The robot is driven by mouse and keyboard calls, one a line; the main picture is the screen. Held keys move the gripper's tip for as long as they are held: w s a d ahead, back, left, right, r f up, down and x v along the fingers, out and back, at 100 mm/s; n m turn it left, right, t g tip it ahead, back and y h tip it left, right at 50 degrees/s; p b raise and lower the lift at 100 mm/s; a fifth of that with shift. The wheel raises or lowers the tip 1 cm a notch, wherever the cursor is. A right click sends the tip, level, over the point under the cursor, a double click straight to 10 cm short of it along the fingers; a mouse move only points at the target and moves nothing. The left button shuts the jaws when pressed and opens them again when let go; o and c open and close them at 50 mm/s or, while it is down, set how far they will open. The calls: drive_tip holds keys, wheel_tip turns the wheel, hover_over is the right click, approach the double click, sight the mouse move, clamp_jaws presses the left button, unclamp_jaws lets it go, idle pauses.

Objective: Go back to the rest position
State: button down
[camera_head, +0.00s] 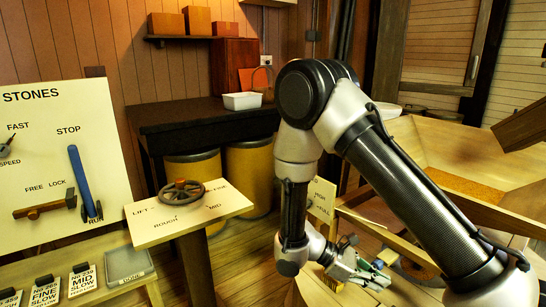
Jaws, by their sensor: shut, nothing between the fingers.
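My gripper (380,278) is low at the right of centre in the head view, at the end of my bent arm. Its fingers are shut and I see nothing held in them. It is in front of the wooden frame of the hopper (475,185); I cannot tell whether it touches any part of it. The arm's upper links cover part of the hopper and the wall behind.
A white STONES panel (60,215) with a blue lever (79,180) stands at left. A handwheel (182,193) sits on a small tilted board. A dark bench (205,122) holds a white tub (242,101). Yellow barrels (250,165) stand below. Cards lie at lower left.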

drive_tip(key=s+d+r+m+t+y, duration=0.2)
drive_tip(key=s+d+r+m+y, duration=0.1)
drive_tip(key=r, duration=0.7)
drive_tip(key=s+d+r+m+t+y, duration=0.3)
drive_tip(key=s+r+m+y, duration=0.1)
drive_tip(key=r, duration=0.6)
drive_tip(key=s+d+r+m+t+y, duration=0.2)
drive_tip(key=s+d+r+m+y, duration=0.1)
drive_tip(key=r+m, duration=0.4)
wheel_tip(320, 180, up, 3)
drive_tip(key=s+y, duration=0.1)
drive_tip(key=y, duration=0.1)
drive_tip(key=shift+d+t+y, duration=0.3)
drive_tip(key=shift+t, duration=0.1)
drive_tip(key=shift+a, duration=0.1)
